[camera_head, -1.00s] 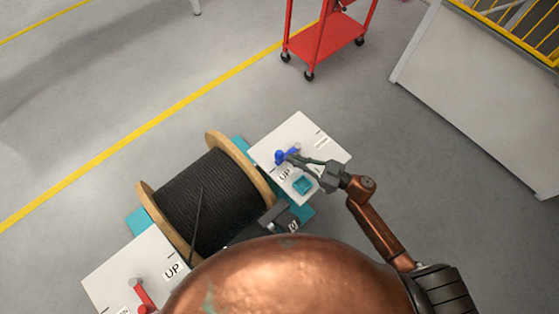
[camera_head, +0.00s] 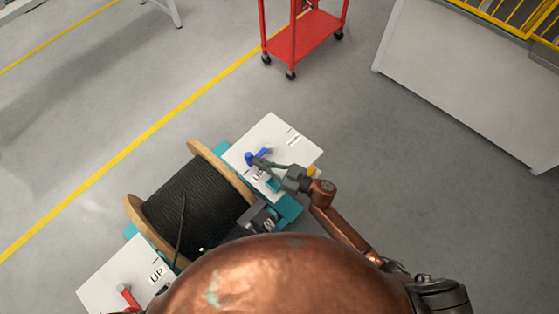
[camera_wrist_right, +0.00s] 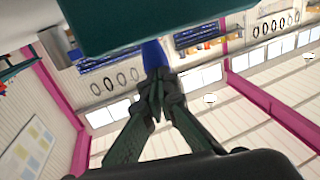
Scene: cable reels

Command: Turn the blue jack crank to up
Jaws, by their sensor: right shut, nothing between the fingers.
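The blue jack crank (camera_head: 250,158) sits on the white plate (camera_head: 274,138) at the right of the cable reel (camera_head: 195,212). Its handle points up and to the right in the head view. My right gripper (camera_head: 264,163) is shut and empty, with its fingertips right beside the crank; whether they touch it I cannot tell. The arm partly covers the UP label on this plate. In the right wrist view the closed fingertips (camera_wrist_right: 160,84) are just below the blue crank (camera_wrist_right: 153,54) and overlap its end. My left gripper is out of view.
A red crank (camera_head: 126,295) stands on the other white plate (camera_head: 112,275), marked UP, at lower left. A red cart (camera_head: 304,38) and a white partition (camera_head: 460,90) stand beyond. My copper body hides the lower middle. Grey floor around is clear.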

